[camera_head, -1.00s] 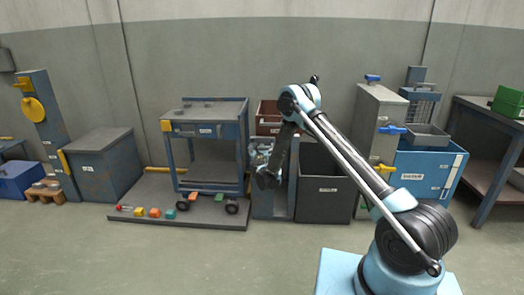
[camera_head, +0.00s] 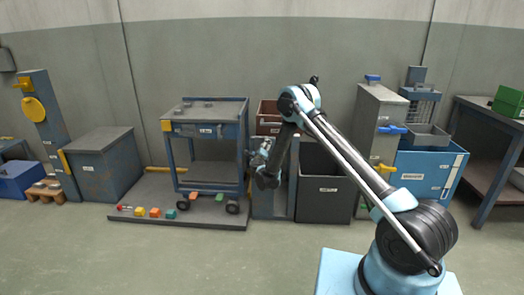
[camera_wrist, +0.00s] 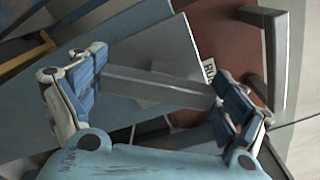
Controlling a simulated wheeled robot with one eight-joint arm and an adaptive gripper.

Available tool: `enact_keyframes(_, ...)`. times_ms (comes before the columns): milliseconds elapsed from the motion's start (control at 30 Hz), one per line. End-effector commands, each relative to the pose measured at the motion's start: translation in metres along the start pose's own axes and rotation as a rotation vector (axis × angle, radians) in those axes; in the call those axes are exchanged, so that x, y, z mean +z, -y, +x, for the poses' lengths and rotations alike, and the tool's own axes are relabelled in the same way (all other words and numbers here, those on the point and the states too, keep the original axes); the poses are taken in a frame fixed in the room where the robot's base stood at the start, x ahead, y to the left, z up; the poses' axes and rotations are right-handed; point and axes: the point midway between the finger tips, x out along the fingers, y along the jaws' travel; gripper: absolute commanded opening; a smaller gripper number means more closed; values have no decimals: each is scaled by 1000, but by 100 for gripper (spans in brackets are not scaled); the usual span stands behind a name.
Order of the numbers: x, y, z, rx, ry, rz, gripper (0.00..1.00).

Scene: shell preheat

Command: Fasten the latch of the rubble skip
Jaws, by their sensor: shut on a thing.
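A red-brown bin (camera_head: 268,108) stands behind my arm in the head view. In the wrist view its red-brown side (camera_wrist: 225,48) carries a partly hidden label that starts with "RU", which fits the rubble skip. My gripper (camera_head: 262,158) is low in front of it and small in the head view. In the wrist view my gripper (camera_wrist: 158,92) is shut on a grey bar (camera_wrist: 150,85), whose ends meet the two blue fingertips. I cannot tell for sure that this bar is the latch. Another grey angled bar (camera_wrist: 276,55) lies beside the red-brown side.
A blue trolley (camera_head: 207,130) stands close to the left on a low platform (camera_head: 150,190). A dark open bin (camera_head: 325,195) stands close to the right, then a tall grey cabinet (camera_head: 380,120). The floor in front is clear.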

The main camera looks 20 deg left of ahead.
Motion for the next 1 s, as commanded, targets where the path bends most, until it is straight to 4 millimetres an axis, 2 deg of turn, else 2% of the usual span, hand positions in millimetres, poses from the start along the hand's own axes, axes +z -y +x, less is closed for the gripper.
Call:
enact_keyframes(500, 0, -4, -1, 2, 2, -453, 67)
enact_keyframes(700, 0, -5, -1, 2, 3, -569, 67)
enact_keyframes(1000, 1, -6, -1, 3, 5, -654, 67)
